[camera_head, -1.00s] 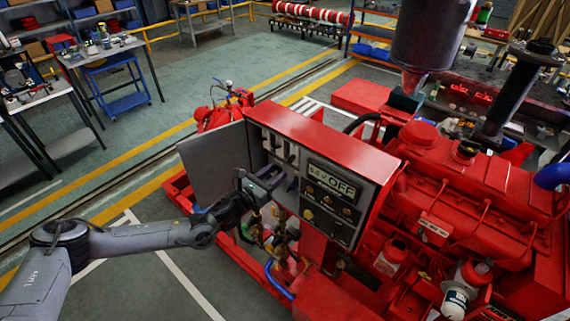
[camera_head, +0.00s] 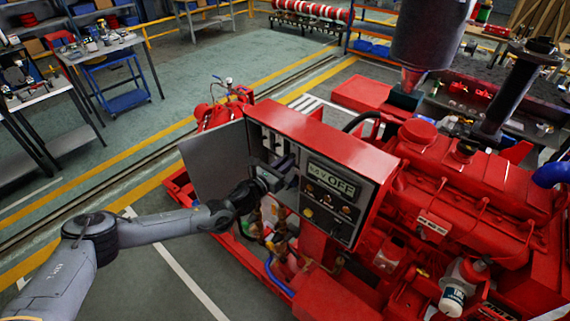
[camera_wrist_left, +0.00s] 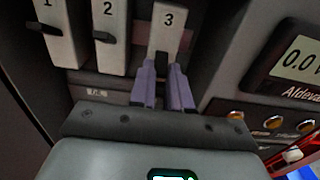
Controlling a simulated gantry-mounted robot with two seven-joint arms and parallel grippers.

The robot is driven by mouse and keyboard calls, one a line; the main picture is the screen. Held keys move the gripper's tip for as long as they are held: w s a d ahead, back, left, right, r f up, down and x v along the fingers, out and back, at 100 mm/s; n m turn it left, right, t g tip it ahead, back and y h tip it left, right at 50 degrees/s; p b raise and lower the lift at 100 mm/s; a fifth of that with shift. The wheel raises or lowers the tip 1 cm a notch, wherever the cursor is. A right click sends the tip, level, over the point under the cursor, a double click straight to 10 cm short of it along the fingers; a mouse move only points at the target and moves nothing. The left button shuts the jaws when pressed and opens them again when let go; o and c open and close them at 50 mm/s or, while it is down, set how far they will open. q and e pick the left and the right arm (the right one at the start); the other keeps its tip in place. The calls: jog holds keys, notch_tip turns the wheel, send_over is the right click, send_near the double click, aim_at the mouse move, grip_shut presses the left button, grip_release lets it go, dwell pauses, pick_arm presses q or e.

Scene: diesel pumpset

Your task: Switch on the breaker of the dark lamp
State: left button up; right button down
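My left gripper (camera_head: 272,181) is at the breakers' lower ends. In the left wrist view its two purple-grey fingers (camera_wrist_left: 163,75) stand apart with a gap, just below breaker 3; contact cannot be told. Small amber lamps (camera_wrist_left: 273,121) sit below the display (camera_wrist_left: 298,60); I cannot tell which is dark. My right gripper is not in view.
The cabinet door (camera_head: 214,160) stands open to the left of the breakers. Hoses and pipes (camera_head: 277,235) lie below the gripper. The red engine (camera_head: 455,190) fills the right side. Open floor lies at the left.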

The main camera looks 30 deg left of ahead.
aim_at(292, 156)
pick_arm(q)
grip_shut()
notch_tip(292, 156, up, 4)
jog(key=g+p, duration=0.2)
jog(key=p, duration=0.3)
jog(key=g+p, duration=0.3)
jog(key=p, duration=0.2)
jog(key=shift+w+f+g+y, duration=0.1)
jog(key=shift+f+g+y, duration=0.1)
jog(key=shift+g+y, duration=0.15)
jog(key=shift+w+r+g+y+p, duration=0.15)
jog(key=shift+r+g+y+p, duration=0.1)
jog(key=shift+g+p, duration=0.5)
jog(key=g, duration=0.3)
jog(key=shift+w+d+r, duration=0.1)
jog(key=shift+w+r, duration=0.2)
jog(key=shift+r, duration=0.1)
jog(key=shift+g, duration=0.4)
